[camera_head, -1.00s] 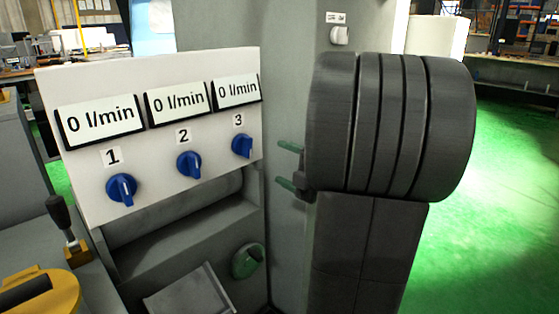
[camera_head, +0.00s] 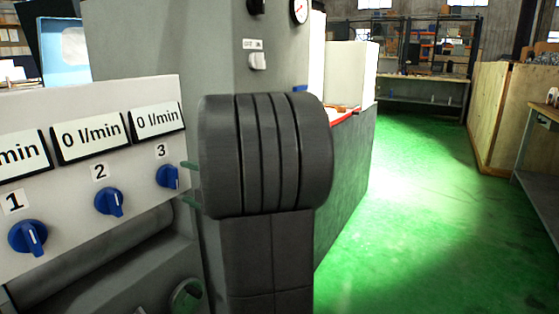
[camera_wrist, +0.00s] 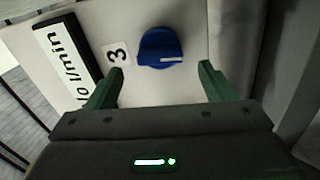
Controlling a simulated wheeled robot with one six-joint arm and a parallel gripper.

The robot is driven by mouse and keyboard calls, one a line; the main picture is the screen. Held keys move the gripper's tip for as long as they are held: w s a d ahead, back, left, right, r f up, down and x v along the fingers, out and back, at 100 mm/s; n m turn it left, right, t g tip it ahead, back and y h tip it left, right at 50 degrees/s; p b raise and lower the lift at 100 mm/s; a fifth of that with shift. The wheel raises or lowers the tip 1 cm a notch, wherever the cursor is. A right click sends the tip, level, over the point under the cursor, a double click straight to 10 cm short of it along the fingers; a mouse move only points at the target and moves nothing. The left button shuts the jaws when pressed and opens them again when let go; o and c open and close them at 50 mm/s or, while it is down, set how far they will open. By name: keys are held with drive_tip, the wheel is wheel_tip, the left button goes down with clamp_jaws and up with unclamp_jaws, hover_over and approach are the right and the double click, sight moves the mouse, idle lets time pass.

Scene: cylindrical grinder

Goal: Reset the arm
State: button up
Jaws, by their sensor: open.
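My gripper (camera_head: 184,182) is open and empty, its green fingers pointing left at the white panel (camera_head: 60,235). In the wrist view my gripper (camera_wrist: 162,70) has its fingers apart, with blue knob 3 (camera_wrist: 158,47) ahead between the tips. No contact shows, but the exact gap is unclear. Knob 3 (camera_head: 167,176) is just left of the fingers in the head view. My dark grey wrist and arm links stand right of the panel.
Blue knobs 2 (camera_head: 109,201) and 1 (camera_head: 28,237) sit further left. The display above knob 2 (camera_head: 90,138) and the display above knob 3 (camera_head: 158,121) read 0 l/min. A grey machine column (camera_head: 170,50) rises behind my arm. Green floor (camera_head: 420,200) is open at right.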

sight(176, 178)
drive_tip(key=x, duration=0.6)
drive_tip(key=shift+b, duration=0.4)
drive_tip(key=shift+d, duration=0.1)
drive_tip(key=p+v, duration=0.3)
drive_tip(key=v, duration=1.1)
drive_tip(key=b+x, duration=0.3)
drive_tip(key=x, duration=1.1)
drive_tip(key=shift+a+f, duration=0.15)
drive_tip(key=shift+a, duration=0.05)
drive_tip(key=shift+d+r+m+p, duration=0.15)
drive_tip(key=shift+r+m+p, duration=0.25)
drive_tip(key=shift+m+p, duration=0.55)
drive_tip(key=m+p, duration=0.4)
drive_tip(key=p, duration=0.3)
drive_tip(key=m+p, duration=0.4)
drive_tip(key=p, duration=0.3)
drive_tip(key=shift+p, duration=0.3)
drive_tip(key=v, duration=1)
drive_tip(key=shift+f+b, duration=0.25)
drive_tip(key=shift+b, duration=0.1)
